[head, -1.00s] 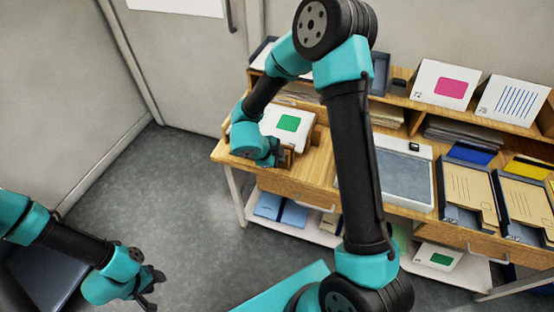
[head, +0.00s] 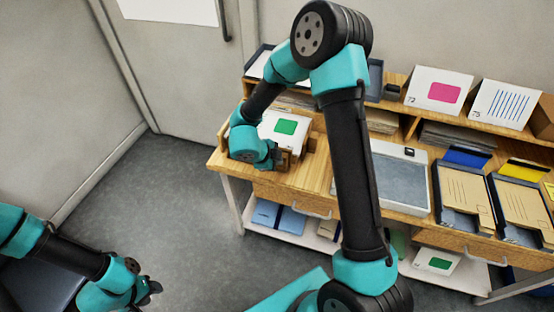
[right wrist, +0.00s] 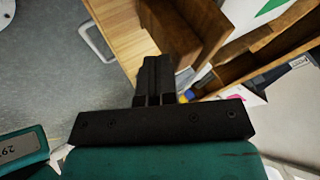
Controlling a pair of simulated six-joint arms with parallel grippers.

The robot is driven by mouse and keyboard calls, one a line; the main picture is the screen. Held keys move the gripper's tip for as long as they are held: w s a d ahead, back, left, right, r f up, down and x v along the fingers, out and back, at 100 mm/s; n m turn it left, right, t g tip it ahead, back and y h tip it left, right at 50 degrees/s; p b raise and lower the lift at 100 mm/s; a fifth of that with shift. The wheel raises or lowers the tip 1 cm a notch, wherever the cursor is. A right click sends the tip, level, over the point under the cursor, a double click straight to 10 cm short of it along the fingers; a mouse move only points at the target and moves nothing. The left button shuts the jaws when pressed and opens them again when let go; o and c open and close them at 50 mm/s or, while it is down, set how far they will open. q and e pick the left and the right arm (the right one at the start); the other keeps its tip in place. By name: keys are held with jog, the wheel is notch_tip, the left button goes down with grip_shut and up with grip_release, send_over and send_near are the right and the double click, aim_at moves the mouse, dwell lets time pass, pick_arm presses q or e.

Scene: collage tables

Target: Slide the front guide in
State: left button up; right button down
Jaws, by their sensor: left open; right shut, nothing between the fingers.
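A white sheet stack with a green mark (head: 284,127) lies in a wooden jig at the left end of the table. A wooden block, which looks like the front guide (head: 285,160), stands at the jig's front edge. My right gripper (head: 273,156) is shut and empty beside this block. In the right wrist view the shut fingers (right wrist: 157,75) point at brown wooden pieces (right wrist: 185,28), with the white sheet at the upper right. I cannot tell whether the fingers touch the wood. My left gripper (head: 150,290) is open and empty, low at the left, away from the table.
A grey-topped tray (head: 398,178) stands right of the jig, with folder trays (head: 466,198) beyond it. A back shelf (head: 400,108) holds cards and paper stacks. A drawer handle (head: 312,212) juts from the table front. Floor (head: 150,210) is open at the left.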

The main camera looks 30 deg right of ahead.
jog(key=s+a+r, duration=0.2)
jog(key=a+r, duration=0.6)
jog(key=shift+s+a, duration=0.3)
